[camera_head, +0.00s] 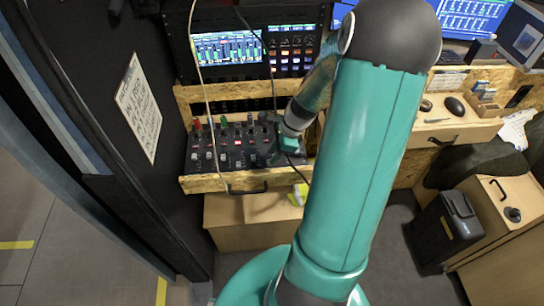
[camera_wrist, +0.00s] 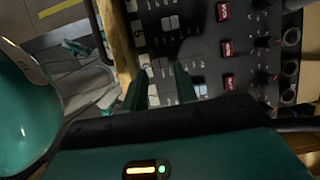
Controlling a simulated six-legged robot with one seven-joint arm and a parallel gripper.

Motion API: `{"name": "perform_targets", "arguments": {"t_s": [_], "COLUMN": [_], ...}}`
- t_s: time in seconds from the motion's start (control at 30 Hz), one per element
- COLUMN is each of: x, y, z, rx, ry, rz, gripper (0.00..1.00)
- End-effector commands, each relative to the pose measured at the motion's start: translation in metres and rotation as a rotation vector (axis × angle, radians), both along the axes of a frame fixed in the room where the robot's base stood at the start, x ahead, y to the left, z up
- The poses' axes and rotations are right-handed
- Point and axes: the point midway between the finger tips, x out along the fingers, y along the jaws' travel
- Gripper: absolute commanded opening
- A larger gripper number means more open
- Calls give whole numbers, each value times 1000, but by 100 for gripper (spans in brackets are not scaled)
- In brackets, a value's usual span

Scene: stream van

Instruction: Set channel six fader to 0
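The black mixer panel (camera_head: 228,160) sits in a plywood drawer, with rows of knobs and pale fader caps. My gripper (camera_head: 290,142) is over the right end of the panel. In the wrist view, the two green fingers of my gripper (camera_wrist: 160,88) stand apart and point at the panel (camera_wrist: 190,50). A pale cap (camera_wrist: 153,92) shows between the fingers; I cannot tell if either finger touches it. Another pale cap (camera_wrist: 170,22) lies further up the picture.
Red caps (camera_wrist: 228,48) and round knobs (camera_wrist: 290,68) stand right of the fingers. The drawer's wooden front (camera_head: 205,184) carries a black handle (camera_head: 246,188). Screens (camera_head: 227,47) stand behind the panel. A thin cable (camera_head: 197,85) hangs over the panel's left part.

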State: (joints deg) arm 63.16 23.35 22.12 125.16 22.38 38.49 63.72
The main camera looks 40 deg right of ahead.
Motion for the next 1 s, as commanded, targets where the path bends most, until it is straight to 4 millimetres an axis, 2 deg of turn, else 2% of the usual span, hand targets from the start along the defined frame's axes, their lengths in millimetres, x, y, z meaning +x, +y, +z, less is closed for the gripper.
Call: {"name": "perform_targets", "arguments": {"t_s": [0.1, 0.2, 0.47, 0.5, 0.63, 0.87, 1.0], "x": [3, 5, 5, 5, 5, 8, 24], "y": [5, 7, 7, 7, 7, 6, -5], "z": [-14, -20, -22, -22, -21, -21, -21], "rx": [2, 0, -1, -1, -1, -1, -1], "ry": [1, 0, 0, 0, 0, -1, -4], "rz": [2, 2, 1, 1, 1, 1, 2], "gripper": [29, 29, 29, 27, 2, 0, 0]}}
